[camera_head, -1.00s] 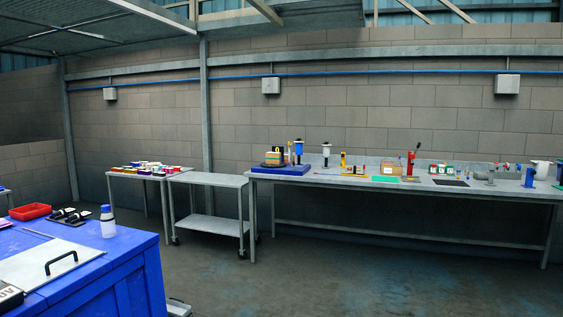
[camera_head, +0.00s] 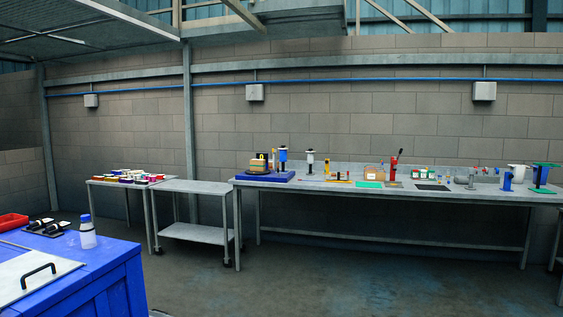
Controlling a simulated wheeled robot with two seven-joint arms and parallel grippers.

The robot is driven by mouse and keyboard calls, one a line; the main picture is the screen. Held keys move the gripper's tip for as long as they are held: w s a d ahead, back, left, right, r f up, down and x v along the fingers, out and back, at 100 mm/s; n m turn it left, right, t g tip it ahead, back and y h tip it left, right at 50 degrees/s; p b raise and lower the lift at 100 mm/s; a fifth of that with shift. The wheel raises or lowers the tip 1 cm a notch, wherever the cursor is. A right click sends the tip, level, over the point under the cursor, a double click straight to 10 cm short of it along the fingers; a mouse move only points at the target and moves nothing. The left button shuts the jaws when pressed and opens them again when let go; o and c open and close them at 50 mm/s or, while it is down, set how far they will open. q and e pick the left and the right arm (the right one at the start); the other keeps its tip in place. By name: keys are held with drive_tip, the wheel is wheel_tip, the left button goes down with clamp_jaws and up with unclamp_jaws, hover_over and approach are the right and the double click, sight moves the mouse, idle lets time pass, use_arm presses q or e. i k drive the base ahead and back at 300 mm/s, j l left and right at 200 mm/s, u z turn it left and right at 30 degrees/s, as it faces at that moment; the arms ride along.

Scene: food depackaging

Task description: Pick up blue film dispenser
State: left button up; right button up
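Several blue items stand on the long grey bench (camera_head: 450,199) along the wall. An upright blue roll with a pale top (camera_head: 282,158) stands at the left end, near a blue tray (camera_head: 264,177). A small upright blue device (camera_head: 507,181) stands near the right end, and a blue stand with a green top (camera_head: 541,178) is beyond it. At this distance I cannot tell which of these is the blue film dispenser. Neither of my grippers is in view.
A grey wheeled cart (camera_head: 195,187) stands beside a table with colourful tubs (camera_head: 130,177). The floor (camera_head: 360,280) before the long bench is clear.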

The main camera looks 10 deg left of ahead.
sight(283, 151)
drive_tip(key=i+u, duration=0.35)
drive_tip(key=i, duration=3.65)
drive_tip(key=i+u, duration=0.1)
drive_tip(key=i, duration=0.9)
drive_tip(key=i+l+u, duration=0.1)
drive_tip(key=i, duration=0.95)
